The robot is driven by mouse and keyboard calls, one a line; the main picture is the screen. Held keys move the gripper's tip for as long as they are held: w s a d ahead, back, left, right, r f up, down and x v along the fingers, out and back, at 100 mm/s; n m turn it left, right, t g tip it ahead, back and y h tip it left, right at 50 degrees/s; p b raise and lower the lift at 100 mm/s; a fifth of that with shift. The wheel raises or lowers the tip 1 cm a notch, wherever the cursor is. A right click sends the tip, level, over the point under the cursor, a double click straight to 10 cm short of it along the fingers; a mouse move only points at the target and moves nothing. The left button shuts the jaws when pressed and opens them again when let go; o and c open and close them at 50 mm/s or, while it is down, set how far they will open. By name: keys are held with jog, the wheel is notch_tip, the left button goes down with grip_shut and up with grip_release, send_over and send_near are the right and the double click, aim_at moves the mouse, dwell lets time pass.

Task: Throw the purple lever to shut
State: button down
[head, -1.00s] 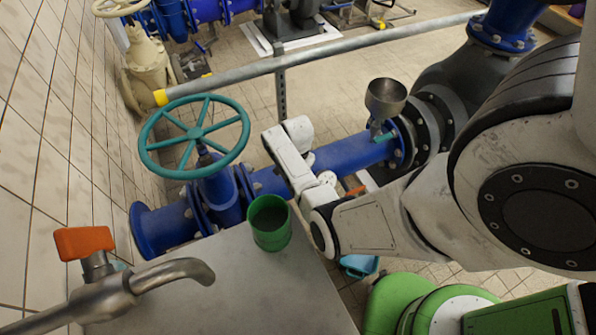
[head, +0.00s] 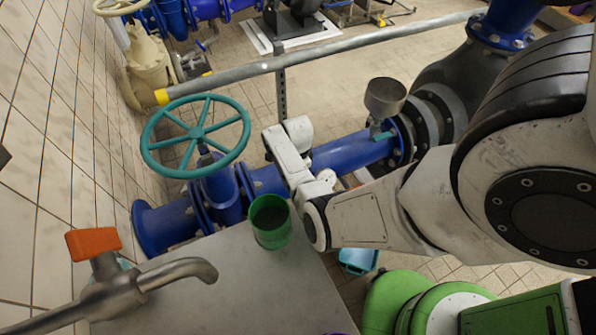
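No whole purple lever can be made out. A thin purple sliver (head: 336,333) shows at the bottom edge of the head view, by the front of the grey tabletop; it is too cut off to tell its shape or position. The white end of my arm, with my gripper (head: 292,150), is beyond the tabletop, in front of the blue pipe and well above the sliver in the picture. The fingers cannot be made out, nor whether they hold anything.
On the grey tabletop (head: 225,290) stand a green cup (head: 270,238) and a metal tap with an orange handle (head: 92,243). Behind are a teal handwheel (head: 197,134), a blue pipe (head: 350,153) and a grey rail (head: 330,52). A tiled wall closes the left.

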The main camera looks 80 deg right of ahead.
dwell(0.4)
jog(key=c, duration=1.2)
grip_release()
jog(key=shift+o, duration=0.2)
jog(key=shift+r, duration=0.1)
notch_tip(320, 180, up, 11)
jog(key=p, duration=0.1)
jog(key=shift+f, duration=0.2)
jog(key=shift+s, duration=0.1)
